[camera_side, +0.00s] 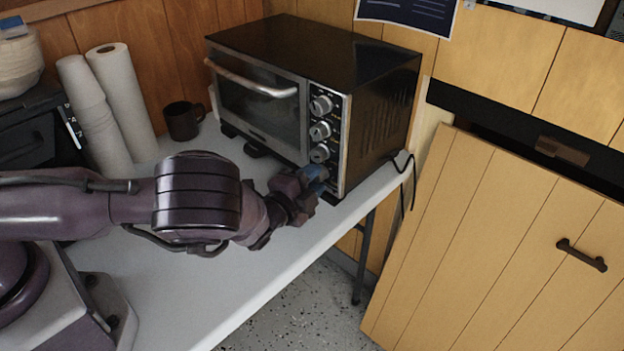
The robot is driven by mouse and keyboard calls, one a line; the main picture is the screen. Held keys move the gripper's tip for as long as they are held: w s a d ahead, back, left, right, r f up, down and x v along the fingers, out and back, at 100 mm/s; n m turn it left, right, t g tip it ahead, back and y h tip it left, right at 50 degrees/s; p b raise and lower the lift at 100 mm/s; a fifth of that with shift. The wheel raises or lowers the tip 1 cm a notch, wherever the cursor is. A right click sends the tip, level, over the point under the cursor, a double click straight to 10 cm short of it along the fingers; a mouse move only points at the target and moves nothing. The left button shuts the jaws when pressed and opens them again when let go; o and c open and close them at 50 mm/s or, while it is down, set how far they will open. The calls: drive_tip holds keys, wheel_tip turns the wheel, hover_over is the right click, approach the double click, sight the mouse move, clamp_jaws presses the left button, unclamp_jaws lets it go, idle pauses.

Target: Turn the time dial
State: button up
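A black toaster oven (300,62) with a silver handle and glass door stands at the back of the white table. Its front panel has a column of silver dials: a top dial (321,105), a second dial (320,131) and a third dial (319,153). I cannot read which is the time dial. My gripper (316,178) is at the bottom of the panel, just below the third dial, and covers that lower area. A lowest dial there, if any, is hidden behind it. I cannot tell whether the fingers are open or closed on something.
The white table (235,300) is bare in front. A wooden panel with a dark handle (581,255) is at the right. A cord hangs beside the oven.

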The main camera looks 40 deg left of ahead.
drive_tip(key=shift+a+r+n, duration=0.1)
drive_tip(key=shift+n, duration=1)
drive_tip(key=n, duration=0.3)
drive_tip(key=shift+h, duration=0.3)
drive_tip(key=o, duration=0.6)
drive_tip(key=shift+o, duration=0.2)
drive_tip(key=shift+s, duration=0.1)
drive_tip(key=s, duration=0.5)
drive_tip(key=s+d, duration=0.1)
drive_tip(key=s, duration=0.1)
drive_tip(key=shift+s+r, duration=0.2)
drive_tip(key=shift+r, duration=0.15)
